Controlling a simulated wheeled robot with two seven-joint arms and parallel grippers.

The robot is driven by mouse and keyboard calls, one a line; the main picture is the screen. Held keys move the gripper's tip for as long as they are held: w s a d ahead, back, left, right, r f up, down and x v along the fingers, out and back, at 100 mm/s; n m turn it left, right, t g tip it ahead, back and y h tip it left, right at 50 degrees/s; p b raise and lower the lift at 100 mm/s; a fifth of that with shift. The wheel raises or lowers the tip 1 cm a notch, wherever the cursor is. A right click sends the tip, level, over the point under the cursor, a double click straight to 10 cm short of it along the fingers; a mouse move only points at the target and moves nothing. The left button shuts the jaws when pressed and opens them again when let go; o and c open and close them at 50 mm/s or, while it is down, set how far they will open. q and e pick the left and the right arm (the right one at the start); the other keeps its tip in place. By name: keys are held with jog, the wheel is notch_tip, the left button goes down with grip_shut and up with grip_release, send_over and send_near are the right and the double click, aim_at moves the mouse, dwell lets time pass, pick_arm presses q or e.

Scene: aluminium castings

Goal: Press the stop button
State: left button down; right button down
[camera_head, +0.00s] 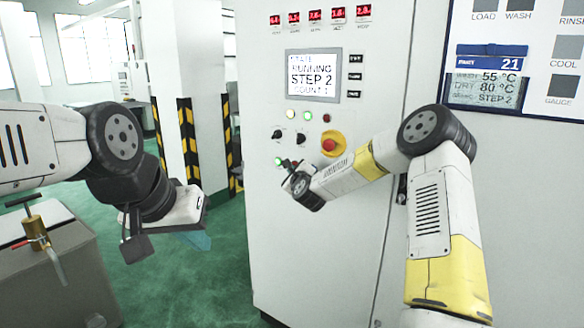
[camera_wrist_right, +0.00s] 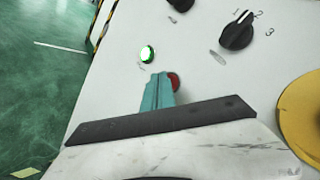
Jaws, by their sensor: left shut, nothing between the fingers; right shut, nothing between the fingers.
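The red button (camera_wrist_right: 174,80), which looks like the stop button, is on the white control cabinet, right of a lit green button (camera_wrist_right: 147,53). My right gripper (camera_wrist_right: 157,80) is shut and empty. Its teal fingertips are in front of the red button and hide its left part. I cannot tell whether they touch it. In the head view the right wrist covers the red button, while the lit green button (camera_head: 279,161) shows beside it. My left gripper (camera_head: 200,240) is shut and empty, hanging over the green floor, away from the cabinet.
A red mushroom button (camera_head: 329,145) on a yellow disc is just above my right forearm. Black selector knobs (camera_head: 277,134) are above the green button. The cabinet screen (camera_head: 313,74) reads RUNNING, STEP 2. A grey box (camera_head: 60,270) with a brass valve (camera_head: 36,232) is at left.

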jog(key=shift+w+d, duration=0.1)
dwell(0.3)
jog(key=shift+s+a, duration=0.5)
jog(key=shift+s, duration=0.2)
jog(key=s+a, duration=0.1)
jog(key=s, duration=0.1)
jog(key=s+a, duration=0.2)
dwell(0.5)
dwell(0.4)
